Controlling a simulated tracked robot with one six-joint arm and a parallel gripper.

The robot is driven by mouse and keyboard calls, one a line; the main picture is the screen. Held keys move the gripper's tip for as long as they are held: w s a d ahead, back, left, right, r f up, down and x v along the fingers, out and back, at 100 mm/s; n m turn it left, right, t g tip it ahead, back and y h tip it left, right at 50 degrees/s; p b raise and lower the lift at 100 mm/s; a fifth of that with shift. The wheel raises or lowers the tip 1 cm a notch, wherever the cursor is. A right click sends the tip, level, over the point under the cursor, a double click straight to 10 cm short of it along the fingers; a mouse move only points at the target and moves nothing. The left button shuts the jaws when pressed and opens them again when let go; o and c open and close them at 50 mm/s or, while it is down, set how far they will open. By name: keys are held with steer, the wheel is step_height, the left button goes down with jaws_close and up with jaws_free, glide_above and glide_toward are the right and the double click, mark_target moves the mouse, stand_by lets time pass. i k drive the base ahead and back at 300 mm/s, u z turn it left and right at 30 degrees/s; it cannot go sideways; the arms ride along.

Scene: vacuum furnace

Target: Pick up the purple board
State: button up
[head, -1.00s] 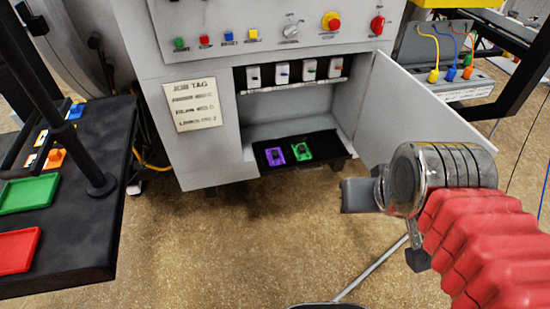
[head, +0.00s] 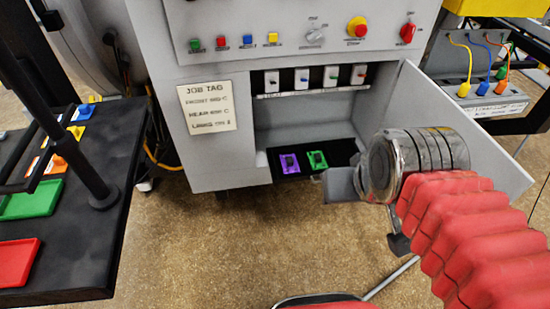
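The purple board (head: 290,163) lies on a black shelf or mat (head: 343,149) at the bottom of the open cabinet compartment. A green board (head: 317,160) lies just to its right, with a small gap. Each board has a dark raised part in its middle. My gripper (head: 338,186) is in front of the cabinet, right of and apart from the purple board in the picture. One grey finger block shows on its left side and a dark part shows below. The gap between the fingers is not clear, and nothing is seen held.
The open cabinet door (head: 455,130) stands right of my gripper. Several switch modules (head: 301,79) hang at the compartment's top. A dark table (head: 95,235) with a green tray (head: 32,200) and red tray (head: 15,262) is at left. The floor before the cabinet is clear.

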mark_target(290, 163)
steer(key=u, duration=0.4)
steer(key=i, duration=0.55)
steer(key=u, duration=0.7)
steer(key=i, duration=0.6)
steer(key=u, duration=0.1)
